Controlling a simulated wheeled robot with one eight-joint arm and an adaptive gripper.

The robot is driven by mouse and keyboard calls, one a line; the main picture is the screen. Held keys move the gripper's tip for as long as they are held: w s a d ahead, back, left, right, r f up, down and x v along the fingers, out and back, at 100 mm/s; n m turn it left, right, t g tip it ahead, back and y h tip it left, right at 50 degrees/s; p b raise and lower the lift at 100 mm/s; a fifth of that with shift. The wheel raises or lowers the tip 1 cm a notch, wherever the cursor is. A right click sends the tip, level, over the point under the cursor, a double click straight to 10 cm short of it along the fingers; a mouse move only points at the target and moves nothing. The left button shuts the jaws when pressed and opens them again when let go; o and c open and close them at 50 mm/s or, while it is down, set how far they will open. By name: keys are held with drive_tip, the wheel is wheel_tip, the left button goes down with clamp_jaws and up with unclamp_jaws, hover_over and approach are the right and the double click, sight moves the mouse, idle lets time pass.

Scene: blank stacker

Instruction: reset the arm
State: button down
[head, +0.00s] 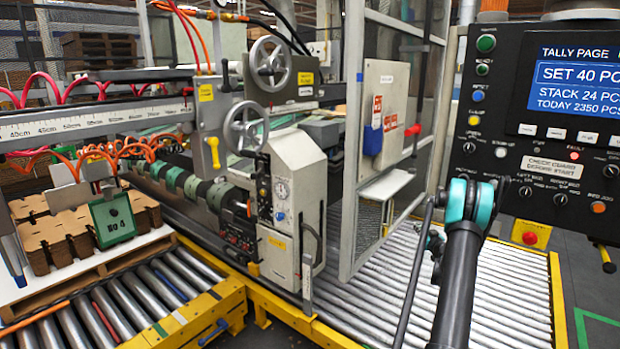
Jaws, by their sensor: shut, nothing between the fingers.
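My arm (460,278) rises from the bottom edge right of the middle, a black link ending in a teal joint. I make out no gripper fingers in this view. Behind the arm stands a black control panel (513,152) with a lit blue screen reading "TALLY PAGE", "SET 40", "STACK 24" and "TODAY 2350". On its left side are a green button (486,44), a blue button (478,96) and several more; their small labels are hard to read. A small red lamp (574,155) sits beneath the screen. The stacker's horizontal beam (75,124) carries a centimetre scale at the left.
A pallet (110,262) at the left bears brown blanks (60,240) and a green number sign (113,219). Roller conveyors (370,300) with yellow rails cover the floor. A mesh guard door (400,130) stands left of the panel. A red button on a yellow box (530,237) sits below it.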

drive_tip(key=s+a+r+n+g+y, duration=0.1)
drive_tip(key=s+a+r+g, duration=0.4)
drive_tip(key=s+a, duration=0.6)
drive_tip(key=s+a+r+n+g+y, duration=0.15)
drive_tip(key=s+a+r, duration=0.55)
drive_tip(key=a, duration=0.8)
drive_tip(key=s+a+f+m+g+h, duration=0.1)
drive_tip(key=s+a+g, duration=0.15)
drive_tip(key=s, duration=0.65)
drive_tip(key=s+a+f+m+g, duration=0.1)
drive_tip(key=s+a, duration=0.2)
drive_tip(key=s, duration=0.6)
drive_tip(key=s+d+f+m+g+h, duration=0.1)
drive_tip(key=s+f+h, duration=0.1)
drive_tip(key=s, duration=0.8)
drive_tip(key=s+d+f+g+h, duration=0.1)
drive_tip(key=s+f+g, duration=0.1)
drive_tip(key=s, duration=0.9)
drive_tip(key=shift+d+f+m+h, duration=0.3)
drive_tip(key=shift+f+m+h, duration=0.05)
drive_tip(key=shift+f, duration=0.55)
drive_tip(key=shift+w, duration=0.1)
